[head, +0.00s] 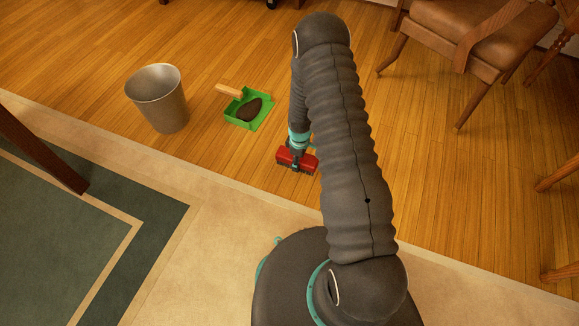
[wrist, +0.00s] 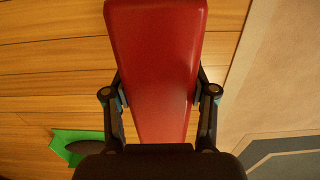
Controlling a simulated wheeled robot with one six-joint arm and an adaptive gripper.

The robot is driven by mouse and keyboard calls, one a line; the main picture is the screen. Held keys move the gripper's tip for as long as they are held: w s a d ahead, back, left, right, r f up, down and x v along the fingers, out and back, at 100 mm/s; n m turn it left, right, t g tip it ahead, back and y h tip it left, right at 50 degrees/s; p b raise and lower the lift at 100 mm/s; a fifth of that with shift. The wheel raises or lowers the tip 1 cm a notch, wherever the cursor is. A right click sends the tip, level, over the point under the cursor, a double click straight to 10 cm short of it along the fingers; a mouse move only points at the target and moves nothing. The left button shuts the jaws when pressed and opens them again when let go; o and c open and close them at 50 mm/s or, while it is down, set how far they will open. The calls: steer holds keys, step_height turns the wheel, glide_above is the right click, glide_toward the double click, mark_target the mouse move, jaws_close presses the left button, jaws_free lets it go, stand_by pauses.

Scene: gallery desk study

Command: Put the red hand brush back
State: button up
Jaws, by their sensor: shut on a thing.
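The red hand brush (head: 296,159) is in my gripper, low over the wooden floor near the rug's edge in the head view. In the wrist view the brush (wrist: 158,62) fills the middle, its red body between the two fingers. My gripper (wrist: 160,98) is shut on it, one finger on each side. In the head view my gripper (head: 298,150) is partly hidden by my arm. I cannot tell whether the brush touches the floor. A green dustpan (head: 264,122) with a wooden handle lies to the left of the brush, with a dark object (head: 249,110) in it.
A metal bucket (head: 158,98) stands left of the dustpan. A wooden chair (head: 468,38) with a brown seat is at the upper right. The patterned rug (head: 215,232) runs along the front left, with a dark furniture leg (head: 42,150) over it. Wooden floor behind the dustpan is clear.

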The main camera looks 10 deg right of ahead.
mark_target(289, 171)
steer(key=w+a+f, duration=0.2)
steer(key=a, duration=0.1)
steer(key=shift+w+f, duration=0.15)
steer(key=shift+w, duration=0.1)
steer(key=shift+f+b, duration=0.35)
steer(key=shift+f, duration=1.65)
steer(key=shift+f, duration=0.2)
steer(key=o, duration=1)
steer(key=shift+r, duration=0.1)
